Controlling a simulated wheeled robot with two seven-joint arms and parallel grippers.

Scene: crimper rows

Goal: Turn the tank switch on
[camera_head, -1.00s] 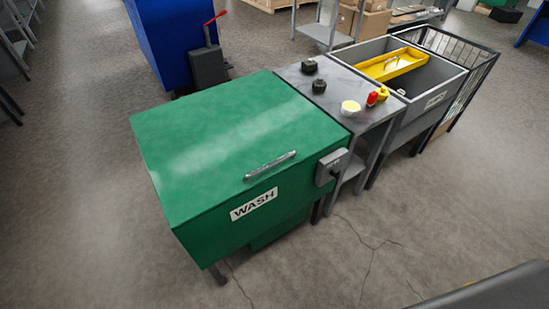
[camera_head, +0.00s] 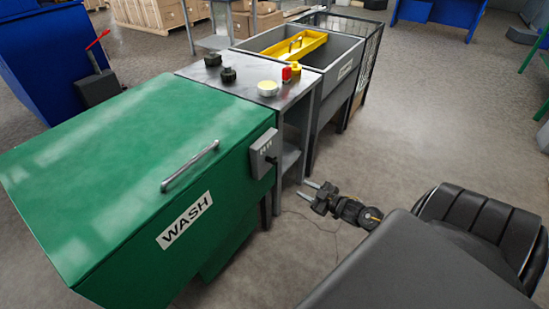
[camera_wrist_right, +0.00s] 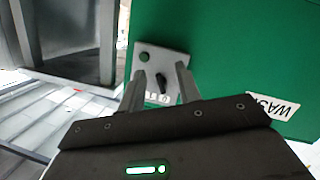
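The green tank (camera_head: 120,150) with a WASH label stands at the left in the head view, its lid down. A grey switch box (camera_head: 263,150) is on its right side. In the wrist view the switch box (camera_wrist_right: 175,66) shows a black knob (camera_wrist_right: 161,83) and a dark round button (camera_wrist_right: 144,57). My right gripper (camera_head: 306,190) is to the right of the box and lower in the head view, apart from it. Its two fingers are spread and empty, seen on either side of the knob in the wrist view. My left gripper is not in view.
A grey table (camera_head: 235,97) with black knobs, a yellow-white disc and a red item adjoins the tank. Beyond it is a grey basin (camera_head: 335,62) holding a yellow tray (camera_head: 290,47). Open floor lies to the right.

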